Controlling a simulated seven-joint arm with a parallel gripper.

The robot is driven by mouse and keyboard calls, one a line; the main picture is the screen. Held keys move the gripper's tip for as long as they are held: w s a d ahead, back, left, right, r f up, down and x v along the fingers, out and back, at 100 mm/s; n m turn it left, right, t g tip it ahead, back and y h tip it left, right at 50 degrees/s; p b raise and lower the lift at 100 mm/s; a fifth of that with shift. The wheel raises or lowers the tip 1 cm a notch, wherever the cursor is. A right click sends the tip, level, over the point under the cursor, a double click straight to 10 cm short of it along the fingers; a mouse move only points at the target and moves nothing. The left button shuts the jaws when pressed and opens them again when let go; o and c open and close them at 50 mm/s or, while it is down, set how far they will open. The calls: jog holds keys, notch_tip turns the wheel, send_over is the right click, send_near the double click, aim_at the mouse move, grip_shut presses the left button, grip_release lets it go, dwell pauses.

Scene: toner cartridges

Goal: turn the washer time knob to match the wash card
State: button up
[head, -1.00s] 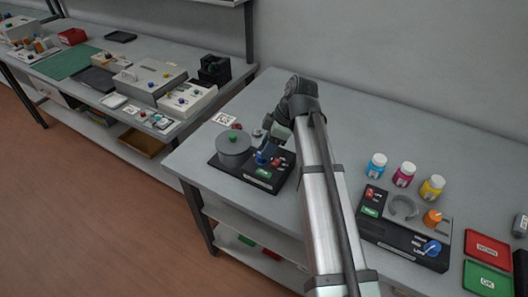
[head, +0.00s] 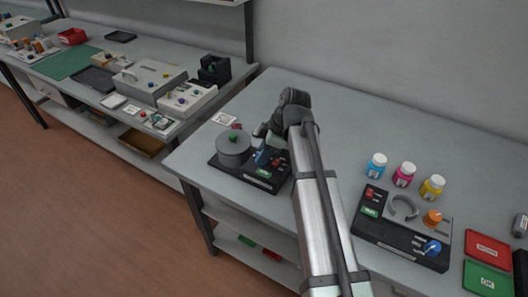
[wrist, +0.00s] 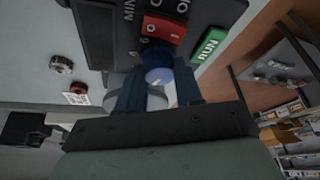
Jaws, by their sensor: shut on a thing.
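The washer (head: 232,162) is a black box with a grey round lid on the left of the near bench. Its blue time knob (head: 261,157) is mostly covered by my gripper in the head view. In the wrist view the blue knob (wrist: 158,76) sits between the two fingers of my gripper (wrist: 158,92), which is shut on it. Printed numbers and "MIN" show beside it, partly hidden; I cannot read the knob's setting. A white printed card (head: 223,118), probably the wash card, lies behind the washer; its text is too small to read.
The washer has a red switch (wrist: 163,28) and a green RUN label (wrist: 208,45) close to my fingers. A second black machine (head: 400,235) with orange and blue knobs stands to the right, with several coloured bottles behind it. Red (head: 488,248) and green trays lie far right.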

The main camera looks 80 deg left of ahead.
jog(key=shift+c, duration=0.9)
jog(key=shift+m, duration=0.3)
jog(key=m, duration=0.1)
jog(key=m+y, duration=0.1)
jog(key=shift+s+d+m, duration=0.1)
jog(key=shift+d+m, duration=0.1)
jog(key=shift+m, duration=0.1)
jog(key=m, duration=0.2)
jog(key=m+t+y, duration=0.1)
jog(key=m, duration=0.1)
jog(key=shift+s+t, duration=0.1)
jog(key=shift+t, duration=0.2)
jog(key=m+t, duration=0.1)
jog(key=m, duration=0.1)
jog(key=m+y, duration=0.1)
jog(key=m, duration=0.1)
jog(key=shift+s+m+t, duration=0.1)
jog(key=shift+m+t, duration=0.3)
jog(key=shift+s+m+t, duration=0.1)
jog(key=shift+m+t, duration=0.6)
jog(key=shift+m, duration=1.2)
